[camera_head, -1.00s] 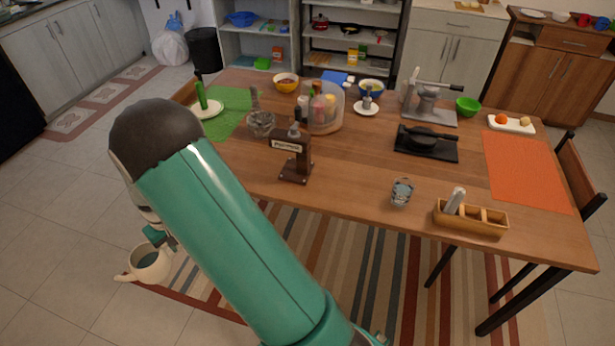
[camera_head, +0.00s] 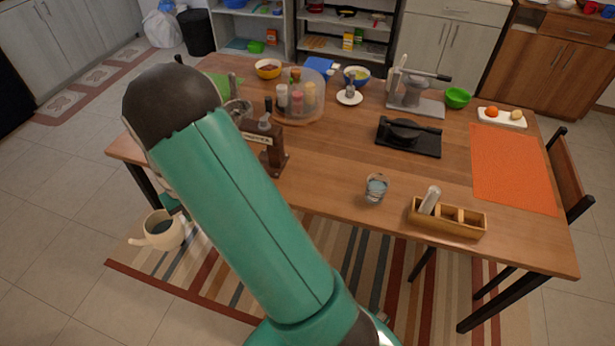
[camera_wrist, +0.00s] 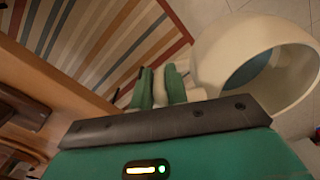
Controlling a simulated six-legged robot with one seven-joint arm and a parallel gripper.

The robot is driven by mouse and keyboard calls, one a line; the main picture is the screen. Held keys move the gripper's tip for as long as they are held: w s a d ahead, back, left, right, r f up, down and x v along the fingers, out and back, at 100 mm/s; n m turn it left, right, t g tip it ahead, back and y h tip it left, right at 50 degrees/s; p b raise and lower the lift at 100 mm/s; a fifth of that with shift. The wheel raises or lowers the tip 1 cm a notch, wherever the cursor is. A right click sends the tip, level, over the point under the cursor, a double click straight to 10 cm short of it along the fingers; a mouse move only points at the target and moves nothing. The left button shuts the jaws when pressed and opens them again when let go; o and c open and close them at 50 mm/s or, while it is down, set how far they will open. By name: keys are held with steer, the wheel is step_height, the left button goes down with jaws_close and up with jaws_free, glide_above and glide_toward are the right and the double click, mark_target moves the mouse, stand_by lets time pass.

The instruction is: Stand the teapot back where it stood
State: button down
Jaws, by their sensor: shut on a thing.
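The cream teapot (camera_head: 163,231) hangs left of the table, over the floor and clear of the tabletop's edge. Its open top shows a dark bluish inside, and its spout points left. My gripper (camera_head: 176,205) is at the teapot's upper right, partly hidden by my arm. In the wrist view, the green fingers of my gripper (camera_wrist: 158,88) are shut with a pale piece between them, apparently the teapot's handle. The teapot (camera_wrist: 212,62) fills the upper right there, its mouth facing right. The wooden table (camera_head: 330,160) is to the right of it.
A brown stand (camera_head: 271,150) is near the table's front edge, close to my arm. A clear caddy with jars (camera_head: 300,98), a glass (camera_head: 376,188), a wooden box (camera_head: 447,222) and a black press (camera_head: 408,137) also stand there. Bare wood lies between stand and glass.

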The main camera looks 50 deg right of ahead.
steer(key=s+d+r+m, duration=0.4)
steer(key=s+d+r, duration=0.25)
steer(key=d, duration=0.35)
steer(key=s+d+r+m, duration=0.45)
steer(key=s+d, duration=0.25)
steer(key=d, duration=0.3)
steer(key=s+d+r+m, duration=0.1)
steer(key=s+d+m, duration=0.25)
steer(key=s, duration=0.55)
steer(key=s+d+r+m, duration=0.2)
steer(key=s+m, duration=0.3)
steer(key=s, duration=0.4)
steer(key=w+d+f, duration=0.1)
steer(key=d+f, duration=0.2)
steer(key=d, duration=0.1)
steer(key=w+d+f, duration=0.1)
steer(key=d+f, duration=0.2)
steer(key=d, duration=0.1)
steer(key=w+d+f, duration=0.2)
steer(key=d+f, duration=0.1)
steer(key=d, duration=0.1)
steer(key=shift+w+d+f, duration=0.1)
steer(key=shift+d+f, duration=0.25)
steer(key=shift+f, duration=0.05)
steer(key=shift+d+f, duration=0.15)
steer(key=shift+f, duration=1.6)
steer(key=shift+f, duration=0.15)
